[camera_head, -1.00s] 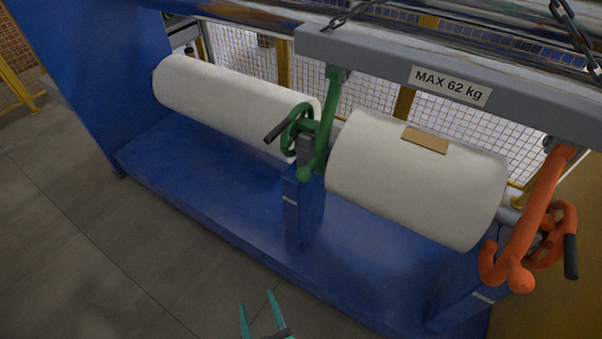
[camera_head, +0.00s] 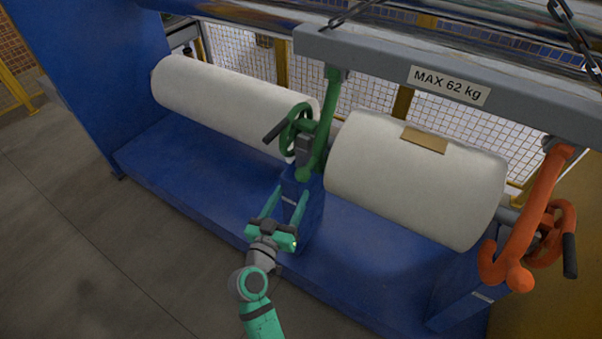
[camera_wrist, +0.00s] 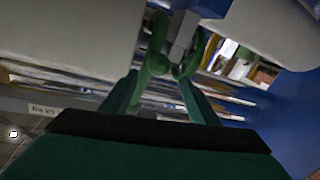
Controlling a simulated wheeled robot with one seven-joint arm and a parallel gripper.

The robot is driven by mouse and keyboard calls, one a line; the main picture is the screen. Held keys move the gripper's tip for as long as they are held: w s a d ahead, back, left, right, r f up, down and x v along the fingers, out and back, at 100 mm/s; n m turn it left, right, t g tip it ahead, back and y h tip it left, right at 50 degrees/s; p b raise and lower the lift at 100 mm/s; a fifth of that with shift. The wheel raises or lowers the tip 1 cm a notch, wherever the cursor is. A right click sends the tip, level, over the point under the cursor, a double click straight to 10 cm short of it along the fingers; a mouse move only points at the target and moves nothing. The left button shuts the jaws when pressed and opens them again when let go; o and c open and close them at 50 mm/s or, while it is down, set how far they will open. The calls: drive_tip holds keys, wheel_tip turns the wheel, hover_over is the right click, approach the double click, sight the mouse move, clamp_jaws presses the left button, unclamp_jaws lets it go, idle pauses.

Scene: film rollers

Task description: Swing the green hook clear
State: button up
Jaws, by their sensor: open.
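The green hook (camera_head: 319,128) hangs from the grey beam, its lower curl beside a green handwheel (camera_head: 291,131) at the shaft between two white rollers. My gripper (camera_head: 286,205) is open and empty, in front of the blue post and a little below the hook's lower end. In the wrist view my gripper (camera_wrist: 158,88) has its fingers spread, with the green hook (camera_wrist: 158,62) just beyond the tips. Whether any finger touches it I cannot tell.
An orange hook (camera_head: 540,215) hangs at the right end. White rollers stand left (camera_head: 230,105) and right (camera_head: 415,180) of the green hook. A grey beam (camera_head: 380,60) runs above. The blue post (camera_head: 308,215) rises from the blue base (camera_head: 210,175). Floor at left is clear.

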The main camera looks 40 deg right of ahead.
sight(300, 179)
drive_tip(key=x, duration=0.8)
drive_tip(key=shift+s+d, duration=0.1)
drive_tip(key=shift+d, duration=0.2)
drive_tip(key=shift+x, duration=0.75)
clamp_jaws()
